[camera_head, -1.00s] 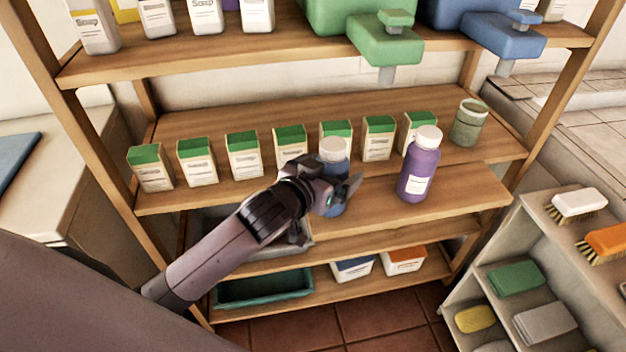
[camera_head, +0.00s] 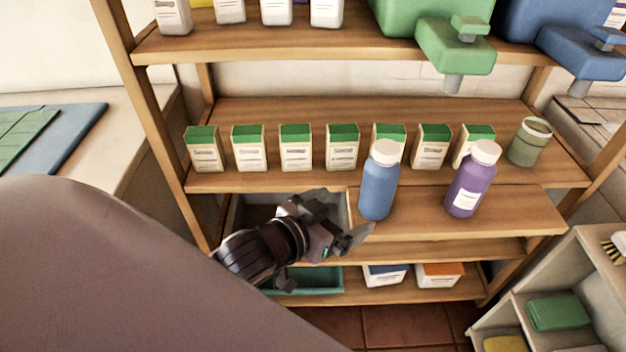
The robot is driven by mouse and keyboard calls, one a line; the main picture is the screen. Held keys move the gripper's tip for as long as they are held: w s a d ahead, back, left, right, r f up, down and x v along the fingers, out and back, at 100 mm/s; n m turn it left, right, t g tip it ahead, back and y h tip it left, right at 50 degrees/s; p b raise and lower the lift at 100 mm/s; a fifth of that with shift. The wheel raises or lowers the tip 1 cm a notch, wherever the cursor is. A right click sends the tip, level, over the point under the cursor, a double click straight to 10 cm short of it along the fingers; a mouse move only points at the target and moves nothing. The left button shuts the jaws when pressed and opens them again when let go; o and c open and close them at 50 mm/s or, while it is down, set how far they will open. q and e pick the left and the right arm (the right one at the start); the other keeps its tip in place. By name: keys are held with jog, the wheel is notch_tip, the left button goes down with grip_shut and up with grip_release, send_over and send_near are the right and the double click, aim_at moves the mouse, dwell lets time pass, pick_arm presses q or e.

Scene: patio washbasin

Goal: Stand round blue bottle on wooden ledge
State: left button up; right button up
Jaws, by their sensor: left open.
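The round blue bottle (camera_head: 379,188) with a white cap stands upright on the wooden ledge (camera_head: 520,213), which juts out in front of the middle shelf. A purple bottle (camera_head: 468,184) with a white cap and label stands to its right on the same ledge, apart from it. My left gripper (camera_head: 345,236) is open and empty, just below and left of the blue bottle's base, and looks clear of it. My right gripper does not show.
Several green-topped boxes (camera_head: 296,150) and a green glass jar (camera_head: 529,143) line the shelf behind. A grey tray (camera_head: 245,212) and a teal tray (camera_head: 318,281) sit lower left. Green (camera_head: 455,45) and blue (camera_head: 585,50) dispensers overhang above. The ledge's right end is bare.

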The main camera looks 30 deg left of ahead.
pick_arm(q)
jog(key=s+f+g, duration=0.1)
jog(key=s+f, duration=0.5)
jog(key=f, duration=0.3)
jog(key=s+a+f+g, duration=0.1)
jog(key=s+f+g, duration=0.1)
jog(key=s+f, duration=0.4)
notch_tip(320, 180, down, 4)
jog(key=shift+a+f+y, duration=0.1)
jog(key=shift+a+y, duration=0.2)
jog(key=shift+r, duration=0.3)
